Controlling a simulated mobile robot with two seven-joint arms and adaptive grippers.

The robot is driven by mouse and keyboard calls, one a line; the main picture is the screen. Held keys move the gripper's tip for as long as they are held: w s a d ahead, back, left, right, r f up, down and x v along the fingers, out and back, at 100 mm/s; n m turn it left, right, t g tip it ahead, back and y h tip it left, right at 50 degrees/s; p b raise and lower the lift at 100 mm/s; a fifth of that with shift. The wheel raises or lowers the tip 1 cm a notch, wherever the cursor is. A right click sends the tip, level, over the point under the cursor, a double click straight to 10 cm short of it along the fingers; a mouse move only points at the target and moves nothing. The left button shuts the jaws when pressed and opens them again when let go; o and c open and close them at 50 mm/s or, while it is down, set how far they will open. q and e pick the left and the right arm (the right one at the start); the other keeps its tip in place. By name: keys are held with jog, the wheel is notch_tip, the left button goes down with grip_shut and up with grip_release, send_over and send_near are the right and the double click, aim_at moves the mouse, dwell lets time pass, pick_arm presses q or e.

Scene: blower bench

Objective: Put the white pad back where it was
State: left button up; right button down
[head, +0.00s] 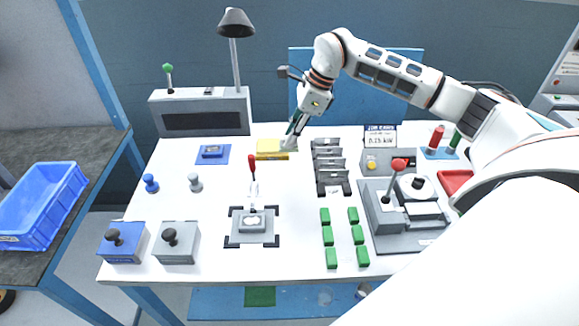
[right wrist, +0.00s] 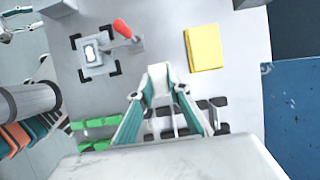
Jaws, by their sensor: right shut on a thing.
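My right gripper (head: 292,134) reaches down from the upper right, just right of a yellow block (head: 270,149) near the back of the bench. Its teal fingers are shut on a small whitish piece, which looks like the white pad (right wrist: 160,78), in the right wrist view. The yellow block (right wrist: 205,48) lies apart from the fingertips there. The pad's underside and its exact height above the bench cannot be made out. A teal-fingered gripper, apparently my left one (right wrist: 14,22), shows at the wrist view's upper left corner. Its jaw state is unclear.
A black slotted rack (head: 330,165) stands right of the yellow block, with several green blocks (head: 342,235) in front. A red-handled clamp fixture (head: 252,222) stands left of them. A lamp (head: 236,50) rises at the back. The bench between clamp and yellow block is clear.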

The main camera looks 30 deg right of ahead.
notch_tip(320, 180, down, 11)
jog(key=shift+f, duration=0.1)
dwell(0.4)
jog(key=shift+f, duration=0.1)
jog(key=c, duration=1.9)
grip_release()
jog(key=v, duration=1.2)
jog(key=shift+a, duration=0.1)
